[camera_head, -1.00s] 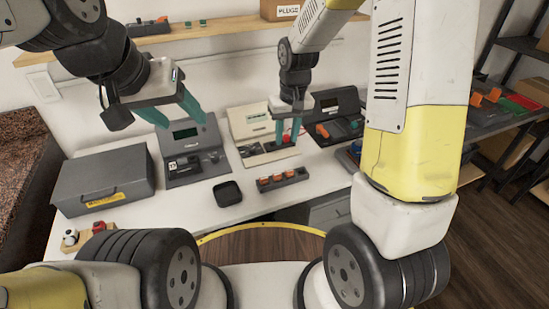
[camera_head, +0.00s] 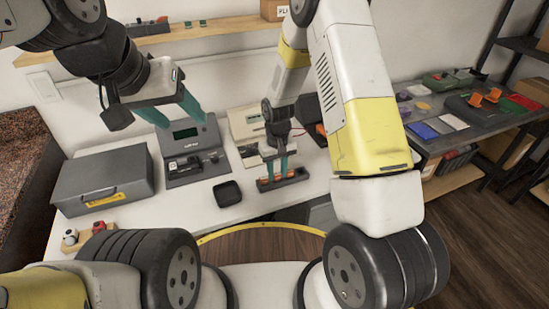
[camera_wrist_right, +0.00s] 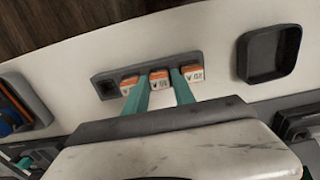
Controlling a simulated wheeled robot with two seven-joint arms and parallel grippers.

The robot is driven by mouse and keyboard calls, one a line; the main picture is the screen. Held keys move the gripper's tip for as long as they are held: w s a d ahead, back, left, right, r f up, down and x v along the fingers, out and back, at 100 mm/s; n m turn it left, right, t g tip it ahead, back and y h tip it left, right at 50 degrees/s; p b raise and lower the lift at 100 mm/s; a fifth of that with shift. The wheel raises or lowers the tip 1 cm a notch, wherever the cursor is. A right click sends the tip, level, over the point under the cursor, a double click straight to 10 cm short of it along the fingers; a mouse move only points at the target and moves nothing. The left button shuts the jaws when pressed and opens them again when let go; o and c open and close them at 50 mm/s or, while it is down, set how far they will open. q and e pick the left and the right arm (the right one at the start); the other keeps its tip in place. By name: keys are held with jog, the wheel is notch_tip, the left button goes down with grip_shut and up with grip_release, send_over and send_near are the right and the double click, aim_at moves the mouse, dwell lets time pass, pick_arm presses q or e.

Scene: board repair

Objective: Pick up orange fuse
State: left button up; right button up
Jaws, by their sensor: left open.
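The orange and white fuses stand in a row in a dark grey holder (camera_head: 303,175) on the white table. In the right wrist view the holder (camera_wrist_right: 108,90) has an empty slot at its left end, then a left fuse (camera_wrist_right: 128,84), a middle fuse (camera_wrist_right: 160,78) and a right fuse (camera_wrist_right: 193,73). My right gripper (camera_head: 276,177) is down at the holder. Its teal fingers (camera_wrist_right: 160,84) stand on either side of the middle fuse; whether they press on it is not clear. My left gripper (camera_head: 180,112) is open and empty, raised above the table's left side.
A black square tray (camera_head: 228,193) lies left of the holder; it shows in the right wrist view (camera_wrist_right: 268,53). A grey device (camera_head: 193,150) and a grey case (camera_head: 103,180) stand behind and left. A side table (camera_head: 440,142) with coloured parts is at right.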

aim_at(277, 175)
jog(key=shift+f, duration=0.15)
grip_shut()
jog(key=shift+r, duration=0.45)
jog(key=r, duration=0.3)
jog(key=shift+s+a, duration=0.1)
jog(key=shift+s, duration=0.25)
jog(key=s+a+r, duration=0.1)
jog(key=s, duration=1.4)
jog(key=shift+a, duration=0.2)
jog(key=shift+s, duration=0.1)
jog(key=shift+r, duration=0.15)
